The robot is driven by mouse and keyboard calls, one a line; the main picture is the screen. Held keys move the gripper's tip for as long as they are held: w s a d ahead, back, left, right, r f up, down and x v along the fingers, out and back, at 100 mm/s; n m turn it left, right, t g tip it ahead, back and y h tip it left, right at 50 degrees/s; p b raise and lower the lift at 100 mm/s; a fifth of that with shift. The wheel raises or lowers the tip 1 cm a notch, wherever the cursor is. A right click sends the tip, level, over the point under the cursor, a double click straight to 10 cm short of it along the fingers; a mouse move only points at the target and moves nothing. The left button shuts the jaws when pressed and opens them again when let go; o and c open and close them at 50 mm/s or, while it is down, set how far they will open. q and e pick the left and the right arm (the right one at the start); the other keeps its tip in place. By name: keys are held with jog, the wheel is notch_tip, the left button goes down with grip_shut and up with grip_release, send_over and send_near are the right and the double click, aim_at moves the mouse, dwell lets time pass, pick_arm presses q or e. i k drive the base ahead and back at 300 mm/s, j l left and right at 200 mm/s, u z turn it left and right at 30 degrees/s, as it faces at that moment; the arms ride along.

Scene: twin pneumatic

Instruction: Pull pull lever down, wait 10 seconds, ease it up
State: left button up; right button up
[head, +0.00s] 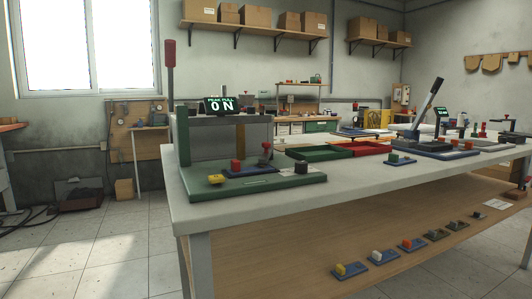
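A lever with a dark red grip (169,54) stands upright at the table's near left corner. Its shaft rises beside a green post (183,135) on a green base plate (255,187). A small display (219,105) behind the plate reads "PEAK PULL 0 N". A second lever (427,106) with a black grip leans to the right above a blue base (440,150) farther along the table. A small lit display (441,113) stands by it, too small to read. Neither of my grippers is in view.
The white table (345,187) carries a green tray (319,153), a red tray (365,148) and small blocks on plates. A lower wooden shelf (310,250) holds several small coloured switches. Open tiled floor (90,255) lies left of the table. Boxes sit on wall shelves.

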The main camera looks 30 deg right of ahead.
aim_at(171, 45)
jog(key=z, duration=0.65)
jog(key=i+j+z, duration=0.15)
jog(key=j+z, duration=0.3)
jog(key=i+j+z, duration=0.1)
jog(key=j+z, duration=0.8)
